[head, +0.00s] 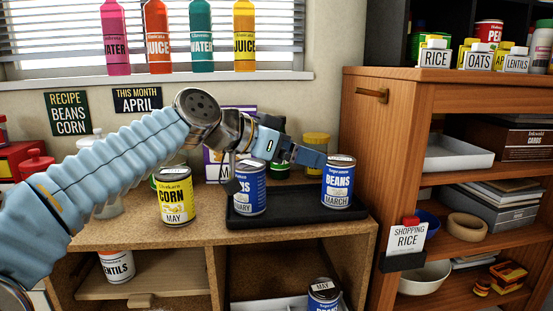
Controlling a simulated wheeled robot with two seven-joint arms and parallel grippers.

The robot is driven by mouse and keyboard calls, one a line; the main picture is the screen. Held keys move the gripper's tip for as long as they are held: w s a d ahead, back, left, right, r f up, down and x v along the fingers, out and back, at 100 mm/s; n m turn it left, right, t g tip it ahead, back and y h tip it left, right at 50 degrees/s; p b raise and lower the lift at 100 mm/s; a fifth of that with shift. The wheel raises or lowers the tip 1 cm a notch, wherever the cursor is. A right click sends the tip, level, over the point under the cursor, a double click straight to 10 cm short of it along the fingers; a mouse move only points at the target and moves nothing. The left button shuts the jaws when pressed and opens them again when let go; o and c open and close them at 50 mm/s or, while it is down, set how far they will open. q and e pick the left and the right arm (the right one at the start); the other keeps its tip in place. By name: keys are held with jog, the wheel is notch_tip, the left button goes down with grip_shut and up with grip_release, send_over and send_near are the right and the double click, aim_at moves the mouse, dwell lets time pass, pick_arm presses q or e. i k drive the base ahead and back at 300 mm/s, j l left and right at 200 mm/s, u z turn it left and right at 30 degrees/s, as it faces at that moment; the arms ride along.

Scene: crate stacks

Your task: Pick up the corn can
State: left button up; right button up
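The corn can (175,200) is yellow with a white top band and a "MAY" tag. It stands upright on the wooden counter, left of the black tray. My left gripper (275,168) is right of the corn can, above the tray, apart from the corn can. Its fingers look spread, with one reaching right toward a blue beans can (338,187) marked "MARCH". Another blue beans can (250,192) stands below the gripper, partly covered by it. My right gripper is out of view.
The black tray (290,217) holds the two beans cans. A yellow-lidded jar (316,146) stands behind. A lentils can (116,266) and another beans can (323,295) are on lower shelves. A wooden shelf unit (360,135) bounds the right. Bottles line the windowsill.

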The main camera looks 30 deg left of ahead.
aim_at(174, 184)
jog(key=k+j, duration=0.15)
jog(key=j, duration=0.2)
jog(key=k+j, duration=0.35)
jog(key=j, duration=0.3)
jog(key=k+j, duration=0.15)
jog(key=j, duration=0.2)
